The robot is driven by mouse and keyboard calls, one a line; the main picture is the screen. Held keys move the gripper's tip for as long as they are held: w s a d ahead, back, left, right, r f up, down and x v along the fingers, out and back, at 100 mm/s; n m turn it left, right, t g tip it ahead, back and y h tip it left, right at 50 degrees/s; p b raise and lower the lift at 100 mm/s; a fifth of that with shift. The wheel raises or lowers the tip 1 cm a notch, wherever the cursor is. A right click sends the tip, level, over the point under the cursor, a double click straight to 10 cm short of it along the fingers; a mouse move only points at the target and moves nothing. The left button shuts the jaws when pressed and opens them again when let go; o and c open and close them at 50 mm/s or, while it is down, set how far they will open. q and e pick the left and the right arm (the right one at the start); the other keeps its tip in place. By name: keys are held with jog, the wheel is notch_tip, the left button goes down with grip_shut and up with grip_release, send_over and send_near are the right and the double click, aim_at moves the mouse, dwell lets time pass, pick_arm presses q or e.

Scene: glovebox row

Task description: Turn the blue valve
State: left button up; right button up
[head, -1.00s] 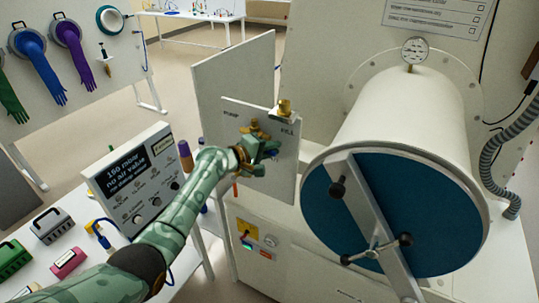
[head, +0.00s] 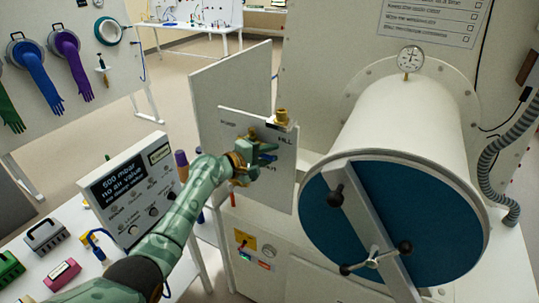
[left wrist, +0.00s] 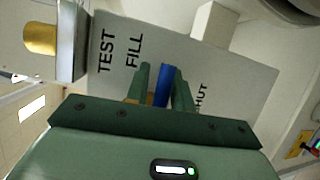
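The blue valve's handle (head: 269,159) shows in part at my left gripper (head: 262,160), in front of the upright white valve panel (head: 284,188). In the left wrist view, the blue handle (left wrist: 163,84) lies between the two green fingers of my left gripper (left wrist: 162,78), which look shut on it. There the handle's end points towards the words FILL and SHUT on the panel. A brass fitting (head: 281,117) stands on top of the panel. My gripper hides much of the valve body and some of the labels. My right gripper is not in view.
A large white chamber (head: 400,115) with a blue door (head: 345,230) and cross handle stands close on the right. A white table (head: 30,275) holds small boxes at lower left.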

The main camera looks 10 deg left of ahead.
pick_arm(q)
jog(key=shift+o, duration=0.5)
jog(key=shift+s+a, duration=0.2)
jog(key=shift+a, duration=0.05)
jog(key=v, duration=1.5)
jog(key=shift+s+a, duration=0.2)
jog(key=shift+s, duration=0.1)
jog(key=shift+r, duration=0.15)
